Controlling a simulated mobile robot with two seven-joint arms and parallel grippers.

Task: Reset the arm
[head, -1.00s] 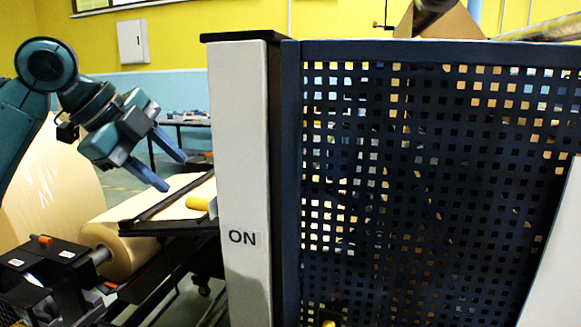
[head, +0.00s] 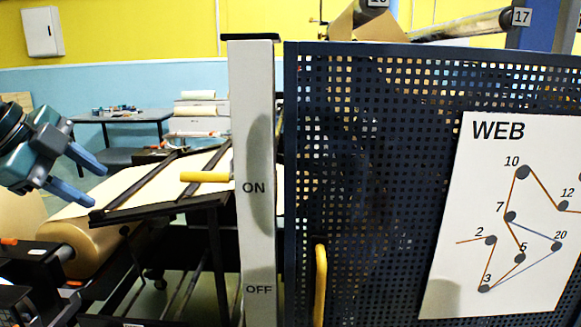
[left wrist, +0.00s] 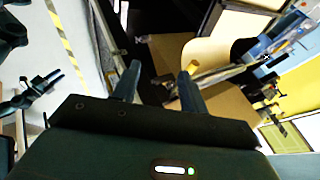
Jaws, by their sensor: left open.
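My left gripper (head: 96,178) is at the left edge of the head view, with its two blue fingers spread apart and nothing between them. It hangs in the air above and left of the kraft paper roll (head: 82,250). In the left wrist view the gripper (left wrist: 158,85) also shows open and empty, with brown paper beyond the fingertips. My right gripper is not seen in the head view.
A grey post (head: 256,130) marked ON and OFF stands beside a dark perforated guard panel (head: 370,180). The panel carries a WEB diagram sheet (head: 460,270) and a yellow handle (head: 320,285). A yellow lever (head: 205,177) sticks out left of the post. A table (head: 125,117) stands behind.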

